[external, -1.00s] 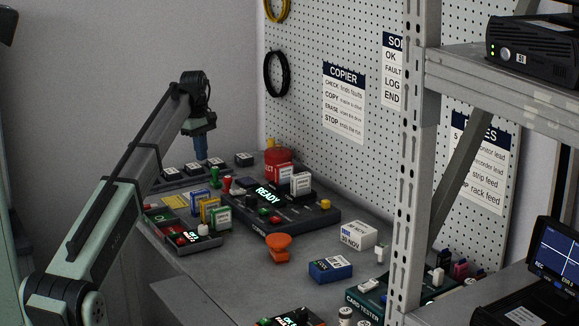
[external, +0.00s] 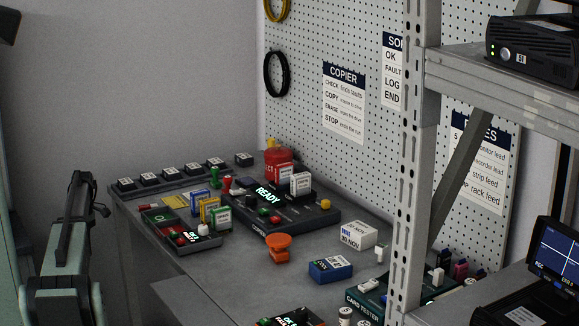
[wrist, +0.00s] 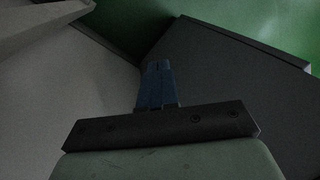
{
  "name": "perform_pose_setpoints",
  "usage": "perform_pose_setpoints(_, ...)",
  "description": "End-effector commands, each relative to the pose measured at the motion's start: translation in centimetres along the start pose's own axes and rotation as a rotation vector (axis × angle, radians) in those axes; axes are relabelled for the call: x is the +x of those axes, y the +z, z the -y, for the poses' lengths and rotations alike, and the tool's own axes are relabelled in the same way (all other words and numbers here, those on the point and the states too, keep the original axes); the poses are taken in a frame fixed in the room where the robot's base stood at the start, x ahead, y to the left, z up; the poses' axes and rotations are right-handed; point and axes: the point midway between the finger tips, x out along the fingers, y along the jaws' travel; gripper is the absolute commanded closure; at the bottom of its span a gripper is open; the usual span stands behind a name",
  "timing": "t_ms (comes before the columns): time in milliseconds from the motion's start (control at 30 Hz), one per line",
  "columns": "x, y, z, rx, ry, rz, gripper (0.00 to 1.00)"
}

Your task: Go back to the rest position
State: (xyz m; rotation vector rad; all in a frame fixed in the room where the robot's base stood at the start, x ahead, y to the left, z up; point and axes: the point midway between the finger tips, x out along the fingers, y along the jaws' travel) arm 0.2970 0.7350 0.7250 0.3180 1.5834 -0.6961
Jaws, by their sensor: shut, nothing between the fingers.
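My gripper shows in the wrist view, where its blue fingers (wrist: 157,85) are together with nothing between them. The fingers point at dark grey surfaces and a green area, away from the bench items. In the external view my arm is folded at the lower left, clear of the bench, and the gripper itself does not show there.
The grey bench (external: 205,277) holds a copier (external: 290,220) reading READY, an orange stand (external: 279,248), a blue box (external: 330,269) and a row of small labelled blocks (external: 171,173). A rack post (external: 412,180) stands at the right.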

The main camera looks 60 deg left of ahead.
Motion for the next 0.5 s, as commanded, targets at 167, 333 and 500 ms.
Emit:
perform_pose_setpoints(167, 7.7, 2.1, -3.0, 0.218, 0.131, 0.0, 1.0)
perform_pose_setpoints(333, 14.2, 4.0, -5.2, 0.409, 0.259, -0.026, 1.0)
perform_pose_setpoints(500, 20.2, 6.0, -6.7, 0.581, 0.382, -0.075, 1.0)
